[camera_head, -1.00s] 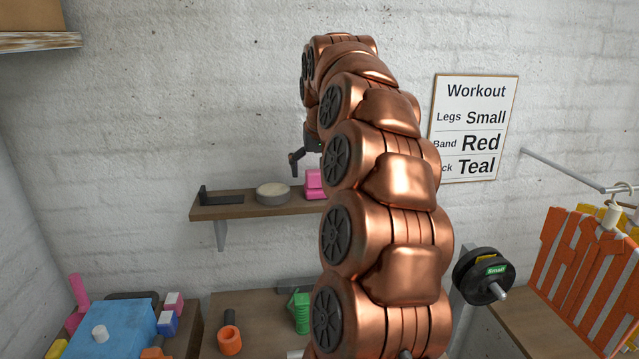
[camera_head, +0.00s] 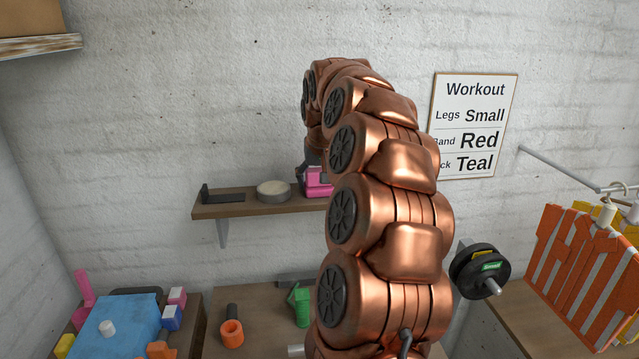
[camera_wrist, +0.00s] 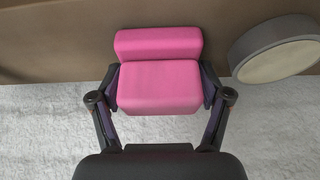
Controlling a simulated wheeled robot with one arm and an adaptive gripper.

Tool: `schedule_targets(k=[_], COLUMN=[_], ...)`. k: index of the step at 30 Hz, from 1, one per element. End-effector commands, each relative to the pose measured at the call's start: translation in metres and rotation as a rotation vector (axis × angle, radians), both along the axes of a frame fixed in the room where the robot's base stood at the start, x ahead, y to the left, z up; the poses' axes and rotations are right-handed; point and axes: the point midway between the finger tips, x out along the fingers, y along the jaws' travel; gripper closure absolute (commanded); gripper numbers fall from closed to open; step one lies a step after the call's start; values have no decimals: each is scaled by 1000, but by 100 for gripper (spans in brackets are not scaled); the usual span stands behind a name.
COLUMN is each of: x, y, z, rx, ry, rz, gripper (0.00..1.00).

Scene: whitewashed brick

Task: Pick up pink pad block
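The pink pad block (camera_head: 318,181) rests on the wooden wall shelf, partly hidden behind my arm in the head view. The wrist view shows the pink pad block (camera_wrist: 159,86) in the middle, with a raised strip along its far side. My gripper (camera_wrist: 160,88) has its dark fingers on either side of the block, set wide apart. Both fingertips are very close to its sides; firm contact cannot be made out. In the head view most of my gripper is hidden by my copper arm.
The shelf (camera_head: 232,209) also holds a round grey-and-cream disc (camera_head: 273,191) close to the block and a black bracket-like object (camera_head: 222,195). Below stand a blue box (camera_head: 122,328), an orange ring-ended item (camera_head: 231,333), a green item (camera_head: 299,304) and a black dumbbell (camera_head: 479,270).

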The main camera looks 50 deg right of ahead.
Motion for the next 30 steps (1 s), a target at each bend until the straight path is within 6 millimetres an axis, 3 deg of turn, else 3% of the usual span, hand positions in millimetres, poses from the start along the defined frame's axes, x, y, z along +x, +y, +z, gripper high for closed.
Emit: schedule_targets(k=[2,10,20,30], x=[0,0,0,0], y=[0,0,0,0], z=[0,0,2,18], rx=[0,0,-1,-1], ry=[0,0,0,0], rz=[0,0,0,-1], gripper=[35,63,64,64])
